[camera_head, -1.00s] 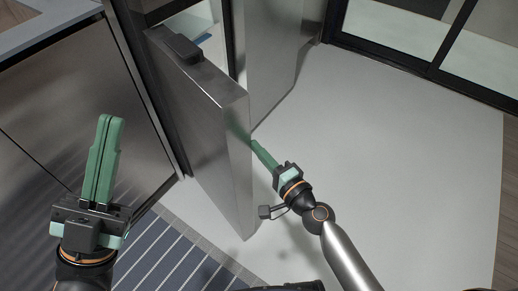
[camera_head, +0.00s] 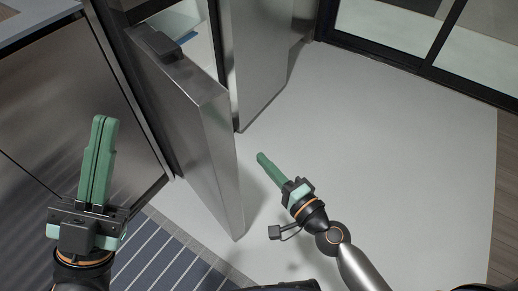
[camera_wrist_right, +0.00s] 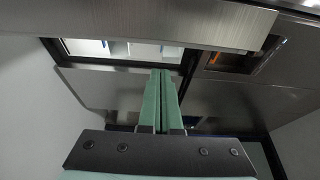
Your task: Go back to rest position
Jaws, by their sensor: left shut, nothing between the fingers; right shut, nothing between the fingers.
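My left gripper (camera_head: 97,160) is at the left of the head view, over the front of a steel cabinet. Its green fingers are together and empty. My right gripper (camera_head: 268,168) is right of the open steel door, with a visible gap between its fingertips and the door. Its fingers are shut and empty; they also show in the right wrist view (camera_wrist_right: 161,100), pointing toward the steel fronts. The arm behind it comes in from the bottom right.
A steel door (camera_head: 190,125) stands open, with a dark block on its top edge. A second steel panel (camera_head: 262,60) stands behind it. A striped runner (camera_head: 165,255) lies at the lower left. The pale floor (camera_head: 400,150) on the right is clear.

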